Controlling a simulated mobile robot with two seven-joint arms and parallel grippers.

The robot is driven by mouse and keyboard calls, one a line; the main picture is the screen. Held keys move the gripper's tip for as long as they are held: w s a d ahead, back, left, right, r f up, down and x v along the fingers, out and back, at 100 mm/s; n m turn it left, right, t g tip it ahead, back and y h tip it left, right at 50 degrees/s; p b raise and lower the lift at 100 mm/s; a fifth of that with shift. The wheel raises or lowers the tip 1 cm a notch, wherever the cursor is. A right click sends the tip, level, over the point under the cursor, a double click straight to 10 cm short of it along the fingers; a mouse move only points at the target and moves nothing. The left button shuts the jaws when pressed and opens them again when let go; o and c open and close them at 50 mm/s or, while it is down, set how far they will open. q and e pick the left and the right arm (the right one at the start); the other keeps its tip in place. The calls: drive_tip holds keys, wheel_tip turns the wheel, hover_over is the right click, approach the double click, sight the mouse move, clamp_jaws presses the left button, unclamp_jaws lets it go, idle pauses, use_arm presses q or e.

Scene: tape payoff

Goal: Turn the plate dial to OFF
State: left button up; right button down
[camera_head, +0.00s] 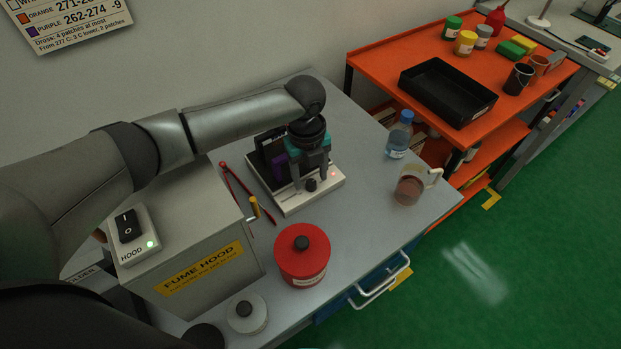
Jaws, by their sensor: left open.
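The plate (290,204) is a low white unit on the grey bench, with a small red light lit near its right corner. Its dial (311,185) is a dark round knob on the front edge. The dial's marking is too small to read. My left gripper (311,177) is open and points down over the plate, its fingers close around or just behind the dial. I cannot tell whether they touch it.
Tongs with red arms (233,183) lie left of the plate. A red canister (302,254) stands in front, a bottle (399,137) and a glass mug (408,188) to the right. The fume hood box (203,270) is under my left arm. An orange cart (390,57) stands beyond.

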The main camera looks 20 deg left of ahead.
use_arm(q)
drive_tip(key=shift+f, duration=0.7)
clamp_jaws()
